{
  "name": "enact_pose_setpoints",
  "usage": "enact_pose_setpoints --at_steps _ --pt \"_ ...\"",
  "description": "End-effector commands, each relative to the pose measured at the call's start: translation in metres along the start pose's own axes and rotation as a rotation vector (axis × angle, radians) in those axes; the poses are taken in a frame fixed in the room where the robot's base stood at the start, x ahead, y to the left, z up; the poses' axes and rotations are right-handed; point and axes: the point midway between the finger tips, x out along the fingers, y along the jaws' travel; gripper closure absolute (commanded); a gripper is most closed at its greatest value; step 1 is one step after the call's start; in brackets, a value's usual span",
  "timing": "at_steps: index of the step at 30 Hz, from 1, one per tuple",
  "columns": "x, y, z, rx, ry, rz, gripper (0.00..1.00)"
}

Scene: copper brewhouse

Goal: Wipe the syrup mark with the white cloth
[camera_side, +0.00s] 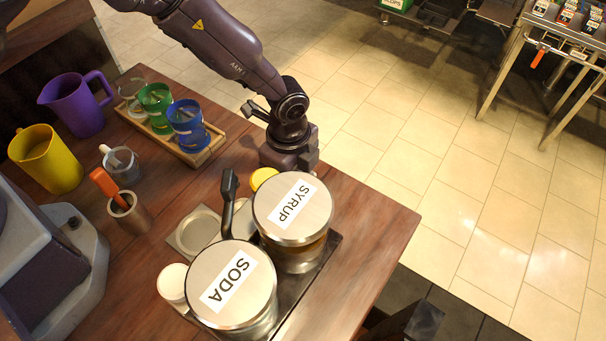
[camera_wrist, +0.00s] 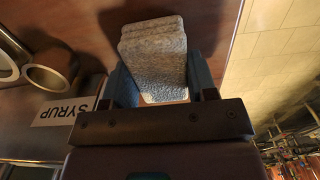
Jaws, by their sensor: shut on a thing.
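My gripper (camera_wrist: 163,88) is shut on the white cloth (camera_wrist: 155,50), a pale, rough-textured folded pad between the two fingers in the wrist view. In the side view my gripper (camera_side: 290,158) is low over the wooden table (camera_side: 375,220), just behind the jar labelled SYRUP (camera_side: 293,208). The cloth is hidden in the side view. I cannot tell whether the cloth touches the table. I cannot make out the syrup mark in either view; the gripper, cloth or jar may cover it.
The SODA jar (camera_side: 231,285) stands beside the SYRUP jar on a dark tray (camera_side: 328,250). A yellow lid (camera_side: 263,178) is close to my gripper. A wooden rack (camera_side: 205,150) of cups, purple jug (camera_side: 78,105) and yellow jug (camera_side: 47,160) stand left. The table's right end is clear.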

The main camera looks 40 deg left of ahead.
Motion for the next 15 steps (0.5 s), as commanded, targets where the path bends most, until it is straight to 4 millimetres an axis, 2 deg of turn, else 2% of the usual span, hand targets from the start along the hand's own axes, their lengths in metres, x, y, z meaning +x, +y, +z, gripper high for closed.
enact_pose_setpoints --at_steps 3,5,7,15 --pt "0.000 0.001 0.013 -0.002 -0.002 0.004 0.87" --pt "-0.004 0.000 0.011 0.000 0.000 0.001 0.87" --pt "-0.022 -0.001 0.010 0.000 0.002 -0.004 0.87" --pt "-0.045 0.000 0.010 0.000 0.001 -0.001 0.87"
